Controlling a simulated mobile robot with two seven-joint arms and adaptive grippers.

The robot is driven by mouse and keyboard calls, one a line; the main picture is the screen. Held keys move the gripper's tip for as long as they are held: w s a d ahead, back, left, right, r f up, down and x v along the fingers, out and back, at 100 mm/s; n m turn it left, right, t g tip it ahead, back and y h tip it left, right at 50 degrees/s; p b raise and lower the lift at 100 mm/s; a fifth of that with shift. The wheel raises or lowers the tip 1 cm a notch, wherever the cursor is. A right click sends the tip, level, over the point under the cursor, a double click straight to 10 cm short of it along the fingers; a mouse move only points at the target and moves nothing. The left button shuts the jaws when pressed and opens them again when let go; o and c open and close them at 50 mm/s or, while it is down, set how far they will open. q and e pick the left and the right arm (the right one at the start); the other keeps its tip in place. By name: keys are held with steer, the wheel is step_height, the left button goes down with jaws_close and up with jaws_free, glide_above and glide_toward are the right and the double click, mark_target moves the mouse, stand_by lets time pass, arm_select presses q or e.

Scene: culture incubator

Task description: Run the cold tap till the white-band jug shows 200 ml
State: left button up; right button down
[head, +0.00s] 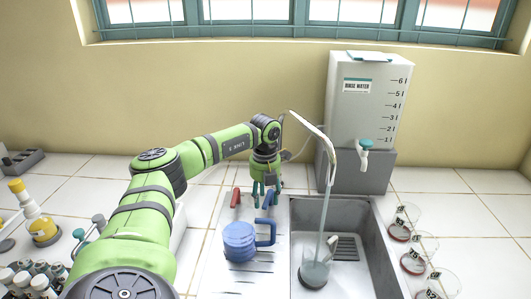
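My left gripper (266,192) points down at the taps behind the drainboard. Its fingers are apart, at the blue tap lever (268,200); I cannot tell whether they touch it. The red tap lever (236,197) stands to the left. Water runs from the curved spout (308,124) in a thin stream (325,205) down into a clear jug (314,272) standing in the sink (368,262). The jug's band and marks, and its water level, are too small to read. My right gripper is out of view.
A white rinse water tank (369,95) stands behind on a grey block. Several round dishes (399,232) line the right side. Bottles and vials (43,230) crowd the left.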

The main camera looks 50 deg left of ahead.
mark_target(265, 200)
arm_select(q)
steer(key=shift+r, duration=0.2)
step_height(265, 200, up, 7)
steer(key=shift+r, duration=0.1)
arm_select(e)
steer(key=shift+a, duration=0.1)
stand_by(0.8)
